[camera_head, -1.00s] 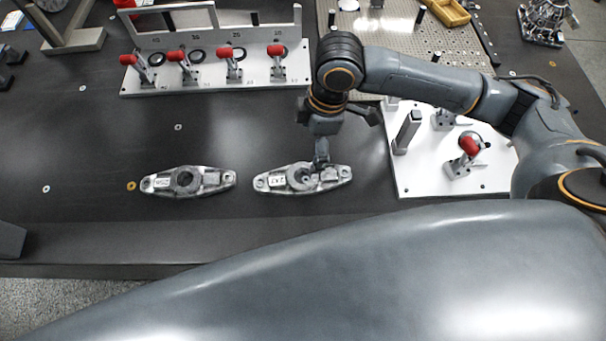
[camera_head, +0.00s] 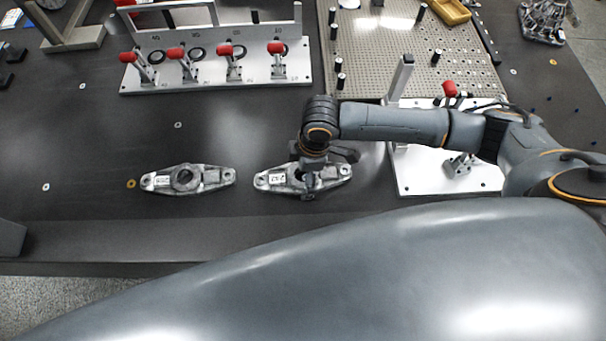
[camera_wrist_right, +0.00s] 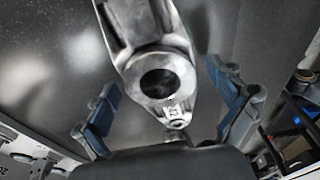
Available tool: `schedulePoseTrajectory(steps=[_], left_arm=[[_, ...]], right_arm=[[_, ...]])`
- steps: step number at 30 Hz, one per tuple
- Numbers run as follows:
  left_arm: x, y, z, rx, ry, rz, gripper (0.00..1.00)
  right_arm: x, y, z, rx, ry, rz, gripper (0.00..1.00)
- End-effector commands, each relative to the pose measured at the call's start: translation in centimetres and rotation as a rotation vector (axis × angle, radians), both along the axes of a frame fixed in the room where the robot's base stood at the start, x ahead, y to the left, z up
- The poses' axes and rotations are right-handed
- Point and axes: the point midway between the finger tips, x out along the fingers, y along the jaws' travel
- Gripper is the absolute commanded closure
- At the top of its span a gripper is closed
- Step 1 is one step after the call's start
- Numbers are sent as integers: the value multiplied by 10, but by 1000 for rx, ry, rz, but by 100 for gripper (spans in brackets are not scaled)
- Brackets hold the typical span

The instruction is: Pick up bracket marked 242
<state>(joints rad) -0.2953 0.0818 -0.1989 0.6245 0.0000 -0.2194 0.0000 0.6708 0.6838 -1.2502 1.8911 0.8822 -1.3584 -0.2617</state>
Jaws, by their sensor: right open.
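Two grey metal brackets lie flat on the dark table in the head view. The right one (camera_head: 268,182) has a white label that looks like 242, though the print is small. The left one (camera_head: 213,178) has a label too small to read. My right gripper (camera_head: 310,184) points down over the right half of the right bracket and partly hides it. In the right wrist view, the open fingers of my right gripper (camera_wrist_right: 160,85) stand on either side of a bracket (camera_wrist_right: 182,45) with a round bore, apart from it. My left gripper is not seen.
A fixture with red-handled clamps (camera_head: 215,80) stands at the back left. A white plate with clamps (camera_head: 420,180) is right of the brackets, under my right arm. A perforated plate (camera_head: 385,50) lies behind. The table left of the brackets is mostly clear.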

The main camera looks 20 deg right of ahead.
Motion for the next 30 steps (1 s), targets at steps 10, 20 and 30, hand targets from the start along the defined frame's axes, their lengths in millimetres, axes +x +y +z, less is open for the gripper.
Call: schedulePoseTrajectory(steps=[10,20,30], left_arm=[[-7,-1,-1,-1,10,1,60],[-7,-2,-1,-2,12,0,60],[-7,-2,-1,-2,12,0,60]], right_arm=[[0,0,0,1,0,0,33],[1,1,1,3,-2,0,87],[1,1,9,5,-3,0,87]])
